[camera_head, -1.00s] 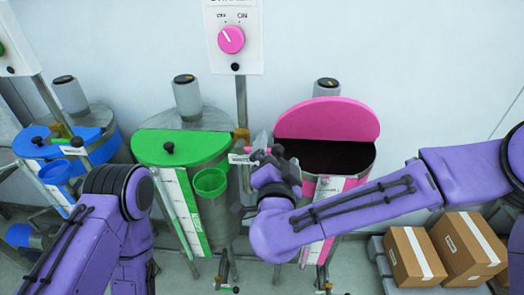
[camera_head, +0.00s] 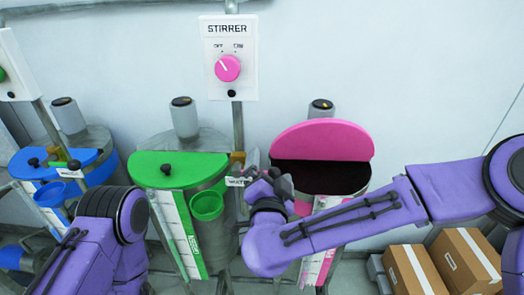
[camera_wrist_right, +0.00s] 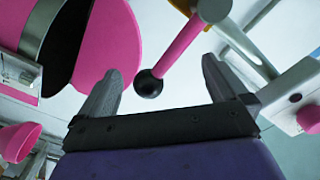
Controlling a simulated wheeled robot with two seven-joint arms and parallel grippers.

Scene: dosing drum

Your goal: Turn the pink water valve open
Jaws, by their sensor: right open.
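The pink water valve lever (camera_wrist_right: 182,48) shows in the right wrist view as a pink rod with a black ball end (camera_wrist_right: 148,83), running down from a grey metal pivot. My right gripper (camera_wrist_right: 160,68) is open, and the ball end appears between its two fingers without visible contact. In the head view my right gripper (camera_head: 268,180) is beside the white water label (camera_head: 236,182), left of the pink-lidded drum (camera_head: 322,140). The lever cannot be made out there. My left arm (camera_head: 112,220) shows at the lower left, but its gripper is out of view.
The green-lidded drum (camera_head: 178,170) and its green funnel (camera_head: 207,205) stand left of my right gripper. A blue-lidded drum (camera_head: 55,160) is farther left. A stirrer panel with a pink knob (camera_head: 228,68) is above. Cardboard boxes (camera_head: 465,262) lie at the lower right.

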